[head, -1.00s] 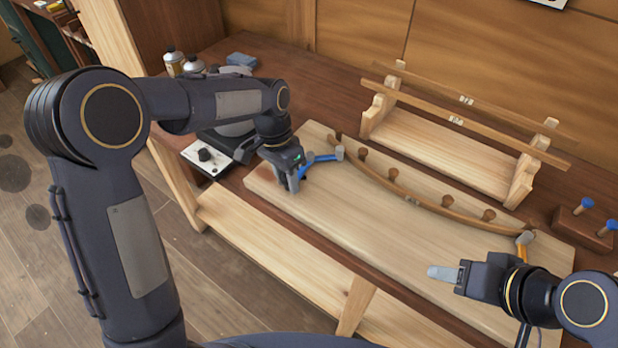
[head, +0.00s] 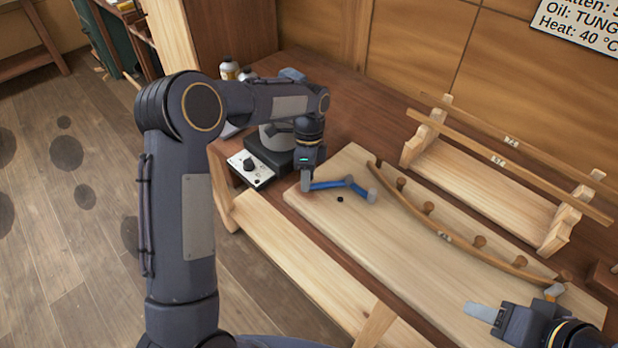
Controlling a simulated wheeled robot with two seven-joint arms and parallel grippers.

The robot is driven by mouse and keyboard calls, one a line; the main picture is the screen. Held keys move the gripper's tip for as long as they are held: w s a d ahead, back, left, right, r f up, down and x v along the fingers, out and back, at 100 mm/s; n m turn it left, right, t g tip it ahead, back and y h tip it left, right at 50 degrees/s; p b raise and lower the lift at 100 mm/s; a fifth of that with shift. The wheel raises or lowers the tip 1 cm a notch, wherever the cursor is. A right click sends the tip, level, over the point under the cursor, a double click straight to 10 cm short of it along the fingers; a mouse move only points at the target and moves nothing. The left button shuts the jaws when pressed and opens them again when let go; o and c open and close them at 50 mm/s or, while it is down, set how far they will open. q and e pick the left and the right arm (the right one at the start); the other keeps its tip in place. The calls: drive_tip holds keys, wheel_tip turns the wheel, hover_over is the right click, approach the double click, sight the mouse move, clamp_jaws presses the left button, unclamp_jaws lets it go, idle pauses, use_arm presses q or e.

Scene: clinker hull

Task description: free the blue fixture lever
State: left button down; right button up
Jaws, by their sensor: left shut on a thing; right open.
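The blue fixture lever (head: 328,185) lies over the left end of the pale board (head: 400,240). Its bent arm ends in a grey pad (head: 371,195). The pad is apart from the curved wooden batten (head: 415,213) behind it. My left gripper (head: 307,186) is shut on the lever's left end; its fingertips are partly hidden. My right gripper (head: 481,312) is open and empty over the front right part of the board.
Several wooden pegs (head: 429,207) stand along the batten. A wooden rack (head: 480,175) holding two strips stands behind the board. A device with a black knob (head: 249,165) is left of my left gripper. The board's front middle is clear.

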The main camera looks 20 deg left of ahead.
use_arm(q)
drive_tip(key=shift+w+a+r+m, duration=0.1)
drive_tip(key=shift+w+m, duration=0.15)
drive_tip(key=shift+m, duration=0.05)
drive_tip(key=c, duration=1.1)
unclamp_jaws()
drive_tip(key=r, duration=0.2)
drive_tip(key=w+r, duration=0.1)
drive_tip(key=r, duration=0.4)
drive_tip(key=shift+w+r, duration=0.3)
